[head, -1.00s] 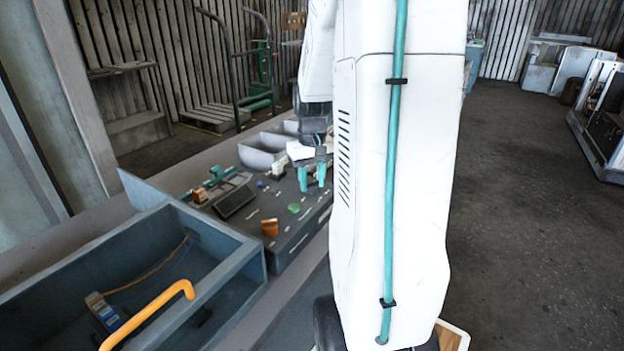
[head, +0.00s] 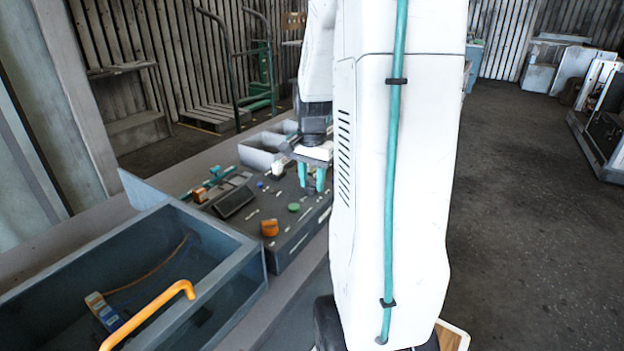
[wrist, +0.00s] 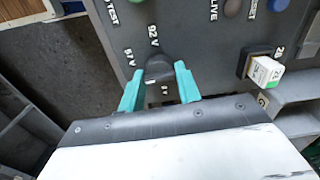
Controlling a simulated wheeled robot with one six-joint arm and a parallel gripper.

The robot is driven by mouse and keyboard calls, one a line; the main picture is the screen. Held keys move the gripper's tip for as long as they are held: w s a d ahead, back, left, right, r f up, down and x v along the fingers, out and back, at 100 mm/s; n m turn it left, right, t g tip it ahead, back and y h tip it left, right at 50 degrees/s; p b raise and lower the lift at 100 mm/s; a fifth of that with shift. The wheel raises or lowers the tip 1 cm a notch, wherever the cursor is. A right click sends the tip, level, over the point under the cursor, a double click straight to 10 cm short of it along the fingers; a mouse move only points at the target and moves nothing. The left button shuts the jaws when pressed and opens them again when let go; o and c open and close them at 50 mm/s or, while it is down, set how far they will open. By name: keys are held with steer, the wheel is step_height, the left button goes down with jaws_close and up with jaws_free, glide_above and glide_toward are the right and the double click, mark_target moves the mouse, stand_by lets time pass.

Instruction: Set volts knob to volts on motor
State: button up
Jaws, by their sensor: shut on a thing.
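The dark volts knob (wrist: 158,68) is on a grey control panel in the wrist view. Around it are white labels: 57 V on the left, 92 V above, and a third below that is partly hidden. A pale mark shows at the knob's lower edge. My gripper (wrist: 158,75) has its teal fingers on either side of the knob and is shut on it. In the head view my gripper (head: 312,178) reaches down over the panel's far right part; the knob is hidden there. I cannot make out a motor or its voltage marking.
The panel (head: 262,222) also carries an orange knob (head: 270,228) and a green button (head: 294,207). A white and green block (wrist: 265,70) stands right of the knob. A grey open tub (head: 235,260) with an orange handle (head: 150,312) is front left.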

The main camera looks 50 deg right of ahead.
steer(key=m, duration=0.6)
steer(key=shift+d+r, duration=0.1)
steer(key=shift+m, duration=0.3)
stand_by(0.3)
steer(key=o, duration=1)
steer(key=shift+c, duration=0.2)
step_height(320, 180, up, 8)
steer(key=shift+f, duration=0.1)
